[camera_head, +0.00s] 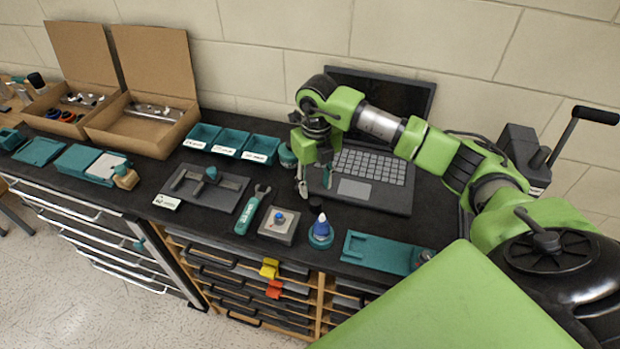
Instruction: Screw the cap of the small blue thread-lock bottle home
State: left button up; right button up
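The small blue bottle (321,226) stands upright in a round teal holder (320,241) near the bench's front edge. Its pointed top has a pale tip; I cannot tell whether this is a cap or a bare nozzle. My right gripper (314,186) points down, up and slightly left of the bottle in the picture, in front of the laptop. Its fingers are apart with nothing visible between them, and it is clear of the bottle. My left gripper is not in view.
A square grey plate (273,235) with a small blue piece lies left of the bottle. A teal tool (247,216), a dark slotted plate (225,196) and teal bins (233,139) lie farther left. A teal tray (375,253) is at right; a laptop (368,192) stands behind.

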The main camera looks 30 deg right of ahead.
aim_at(315, 201)
jog(key=f, duration=0.1)
jog(key=f+b, duration=0.2)
jog(key=shift+s+d+f, duration=0.1)
jog(key=shift+s+f, duration=0.1)
jog(key=shift+s, duration=0.1)
jog(key=f, duration=0.1)
jog(key=f+b, duration=0.2)
jog(key=f, duration=0.1)
jog(key=shift+w, duration=0.3)
jog(key=shift+b, duration=0.3)
jog(key=shift+r, duration=0.15)
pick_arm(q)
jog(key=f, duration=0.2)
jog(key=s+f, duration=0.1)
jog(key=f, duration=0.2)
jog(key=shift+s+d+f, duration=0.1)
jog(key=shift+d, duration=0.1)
pick_arm(e)
jog(key=shift+c, duration=0.5)
grip_shut()
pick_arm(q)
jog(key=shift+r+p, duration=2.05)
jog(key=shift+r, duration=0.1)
pick_arm(e)
jog(key=shift+s+r, duration=0.1)
jog(key=shift+r, duration=3.45)
